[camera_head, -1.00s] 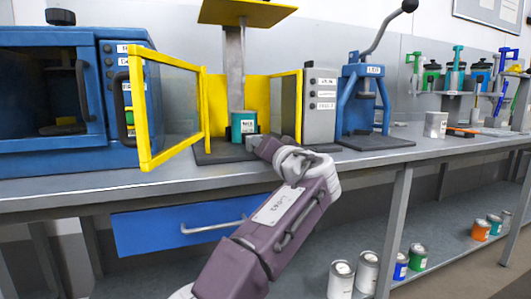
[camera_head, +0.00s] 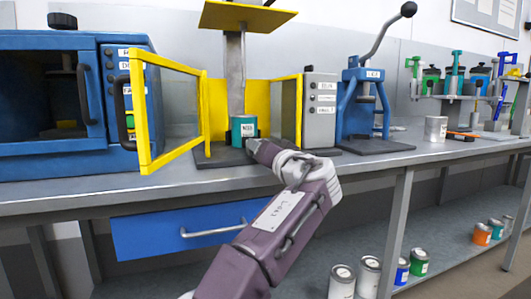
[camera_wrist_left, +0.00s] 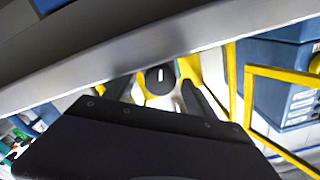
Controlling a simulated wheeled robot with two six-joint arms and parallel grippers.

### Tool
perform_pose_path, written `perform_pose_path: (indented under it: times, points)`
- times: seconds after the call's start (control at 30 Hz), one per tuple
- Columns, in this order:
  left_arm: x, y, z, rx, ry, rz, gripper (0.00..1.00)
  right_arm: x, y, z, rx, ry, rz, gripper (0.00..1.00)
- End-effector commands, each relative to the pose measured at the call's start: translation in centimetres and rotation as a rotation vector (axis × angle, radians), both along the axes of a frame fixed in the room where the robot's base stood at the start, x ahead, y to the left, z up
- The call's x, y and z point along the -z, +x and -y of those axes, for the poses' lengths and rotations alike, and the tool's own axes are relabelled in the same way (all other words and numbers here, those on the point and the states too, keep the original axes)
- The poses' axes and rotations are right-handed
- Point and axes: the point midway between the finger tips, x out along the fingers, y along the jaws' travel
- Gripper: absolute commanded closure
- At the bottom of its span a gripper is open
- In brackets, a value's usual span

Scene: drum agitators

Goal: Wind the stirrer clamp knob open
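The clamp knob seems to be the round black knob (camera_wrist_left: 160,77) with a white mark, seen face-on in the left wrist view. My left gripper (camera_wrist_left: 158,88) has its two dark fingers on either side of it, with yellow showing in the gaps. In the head view my left gripper (camera_head: 257,147) is at the yellow-guarded stirrer stand, just right of a teal tin (camera_head: 243,127) on its dark base. I cannot make out the knob in the head view. My right gripper is not in view.
An open yellow-framed door (camera_head: 147,110) stands left of the stand, beside a blue cabinet (camera_head: 60,160). A grey control box (camera_head: 320,108) and a blue lever press (camera_head: 362,105) are on the right.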

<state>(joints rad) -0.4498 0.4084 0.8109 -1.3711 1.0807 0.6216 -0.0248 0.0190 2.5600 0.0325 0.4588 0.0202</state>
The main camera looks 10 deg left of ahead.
Motion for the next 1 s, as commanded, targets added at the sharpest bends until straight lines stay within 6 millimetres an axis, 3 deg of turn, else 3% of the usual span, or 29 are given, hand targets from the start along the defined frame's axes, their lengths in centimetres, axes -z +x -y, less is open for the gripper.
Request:
perform_pose_path:
  times: [0.17,0.6,0.93,1.0]
  points:
    - [-0.1,-0.5,0.3,0.002,0.0,0.002,0.36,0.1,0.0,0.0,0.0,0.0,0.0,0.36]
    - [-0.1,-7.1,4.9,0.002,0.0,0.0,0.36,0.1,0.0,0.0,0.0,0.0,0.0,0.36]
    - [0.0,-7.5,5.1,0.0,0.001,-0.001,0.36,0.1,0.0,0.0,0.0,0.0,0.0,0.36]
    - [-0.6,-7.3,5.3,-0.001,0.024,-0.014,0.36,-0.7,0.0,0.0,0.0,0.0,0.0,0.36]
